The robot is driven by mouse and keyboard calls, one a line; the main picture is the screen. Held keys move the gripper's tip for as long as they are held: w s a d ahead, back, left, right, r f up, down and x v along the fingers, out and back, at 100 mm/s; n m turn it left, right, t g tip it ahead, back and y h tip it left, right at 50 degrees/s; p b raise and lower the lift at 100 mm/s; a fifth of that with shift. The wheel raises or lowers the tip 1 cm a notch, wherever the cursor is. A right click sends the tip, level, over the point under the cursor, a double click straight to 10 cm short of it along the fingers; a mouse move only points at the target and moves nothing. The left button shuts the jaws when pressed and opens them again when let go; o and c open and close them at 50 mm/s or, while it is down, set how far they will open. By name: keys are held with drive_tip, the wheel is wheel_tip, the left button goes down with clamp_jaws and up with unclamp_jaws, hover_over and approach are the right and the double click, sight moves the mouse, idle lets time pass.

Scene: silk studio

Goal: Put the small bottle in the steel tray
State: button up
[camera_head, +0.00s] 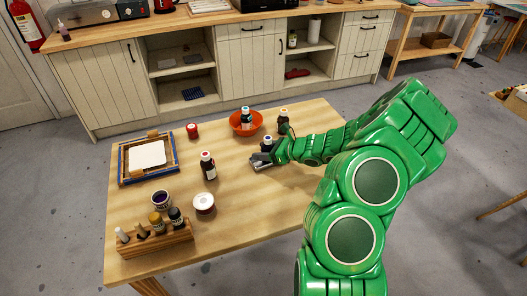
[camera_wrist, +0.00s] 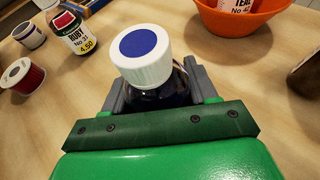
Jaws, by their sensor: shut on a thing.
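My gripper (camera_wrist: 155,88) is shut on a small dark bottle (camera_wrist: 155,98), which has a white cap with a blue disc on top. The grey jaws stand on both sides of the bottle below its cap. In the head view the bottle (camera_head: 267,142) shows at the end of my green arm, low over the wooden table right of its middle. I cannot tell whether its base touches the table. I cannot make out a steel tray for certain in either view.
An orange bowl (camera_head: 236,129) with a bottle inside stands behind my gripper, near a dark bottle (camera_head: 284,117). A ruby-labelled bottle (camera_head: 208,168) stands left. A blue-edged frame (camera_head: 123,167), jars and a wooden rack (camera_head: 155,243) occupy the left side. The front right is mostly clear.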

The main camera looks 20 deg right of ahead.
drive_tip(key=shift+f, duration=0.25)
drive_tip(key=o, duration=1.1)
